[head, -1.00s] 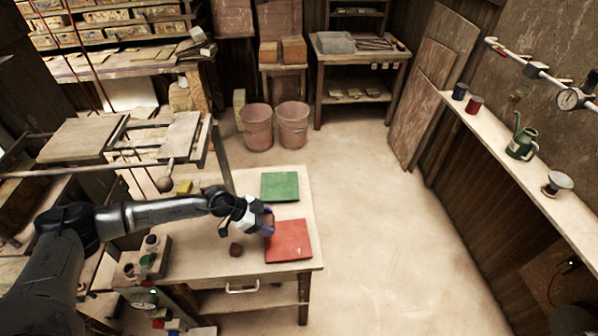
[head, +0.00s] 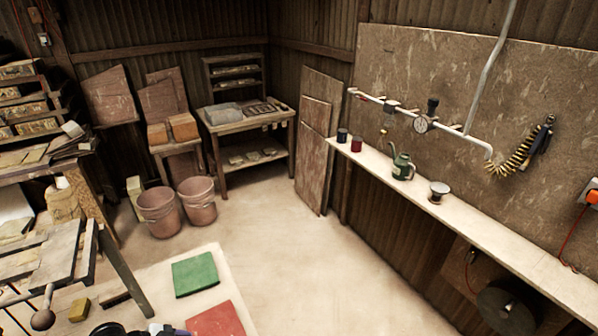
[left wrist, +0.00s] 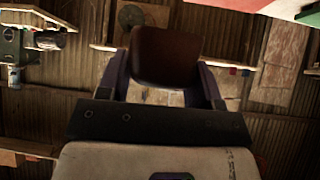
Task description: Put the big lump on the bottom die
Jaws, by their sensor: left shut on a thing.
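The big lump (left wrist: 165,52) is a dark red-brown block in the left wrist view. My left gripper (left wrist: 164,84) is shut on it, one finger on each side. In the head view only a small part of my left arm and gripper shows at the bottom edge, and the lump is out of sight there. I cannot make out the bottom die in either view. Part of the press frame with a round knob (head: 43,316) shows at the lower left of the head view. My right gripper is not in view.
A green board (head: 195,274) and a red board (head: 216,322) lie on the pale table (head: 233,282). A yellow block (head: 79,310) is left of them. Two buckets (head: 158,212) stand behind. A long wall shelf (head: 480,225) runs along the right. The middle floor is clear.

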